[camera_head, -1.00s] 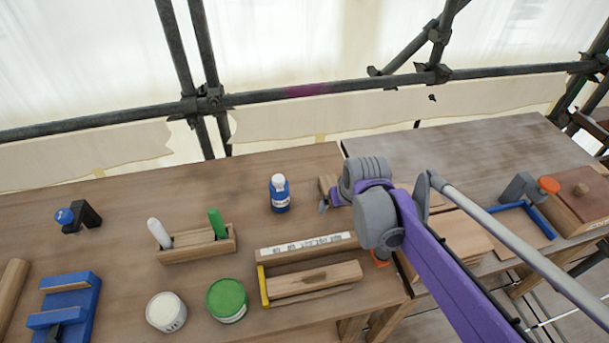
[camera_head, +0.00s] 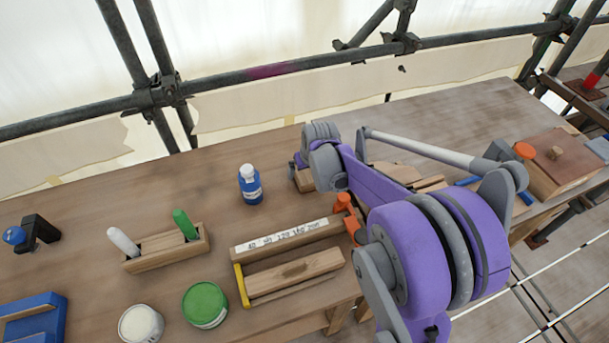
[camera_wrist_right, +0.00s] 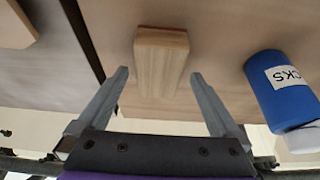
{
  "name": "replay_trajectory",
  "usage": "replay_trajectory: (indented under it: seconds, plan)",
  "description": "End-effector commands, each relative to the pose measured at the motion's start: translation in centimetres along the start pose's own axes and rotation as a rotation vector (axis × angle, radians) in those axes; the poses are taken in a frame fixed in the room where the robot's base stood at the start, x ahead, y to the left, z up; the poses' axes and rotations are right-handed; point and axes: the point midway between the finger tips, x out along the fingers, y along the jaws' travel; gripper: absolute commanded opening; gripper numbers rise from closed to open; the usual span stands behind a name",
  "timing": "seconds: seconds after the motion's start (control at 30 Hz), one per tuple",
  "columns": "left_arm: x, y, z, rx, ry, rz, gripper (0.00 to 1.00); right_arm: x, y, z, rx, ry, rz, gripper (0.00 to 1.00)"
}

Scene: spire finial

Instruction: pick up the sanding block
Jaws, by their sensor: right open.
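The sanding block looks to be the small wooden block between the fingers in the right wrist view (camera_wrist_right: 162,62), pale with a thin reddish-brown far edge. In the head view the block (camera_head: 304,181) lies on the bench, right of the blue bottle, partly hidden by my right arm. My right gripper (camera_wrist_right: 160,75) is open, with one finger on each side of the block. A gap shows between block and fingers; I cannot tell the height. In the head view the right gripper (camera_head: 296,166) is mostly hidden behind its wrist. My left gripper is not in view.
A blue bottle (camera_head: 250,187) stands close by; it also shows in the wrist view (camera_wrist_right: 281,88). A grit-labelled wooden rack (camera_head: 290,240), a holder with two sticks (camera_head: 168,248), a green tin (camera_head: 205,304) and a white tin (camera_head: 141,323) stand nearby. A scaffold rail (camera_head: 270,70) runs behind.

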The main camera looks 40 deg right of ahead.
Motion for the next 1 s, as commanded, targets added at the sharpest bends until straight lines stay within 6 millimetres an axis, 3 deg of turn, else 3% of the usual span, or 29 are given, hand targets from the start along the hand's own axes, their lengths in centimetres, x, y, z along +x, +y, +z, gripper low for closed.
replay_trajectory:
  seconds: [0.1,0.23,1.0]
  plan:
    - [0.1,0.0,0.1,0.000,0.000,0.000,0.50,1.9,0.2,-0.1,0.000,0.000,0.000,1.00]
    - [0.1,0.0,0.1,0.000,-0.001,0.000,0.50,3.0,0.1,-0.1,0.000,0.000,0.000,1.00]
    - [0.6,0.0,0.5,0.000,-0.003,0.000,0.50,3.6,0.1,0.1,0.000,0.000,0.000,1.00]
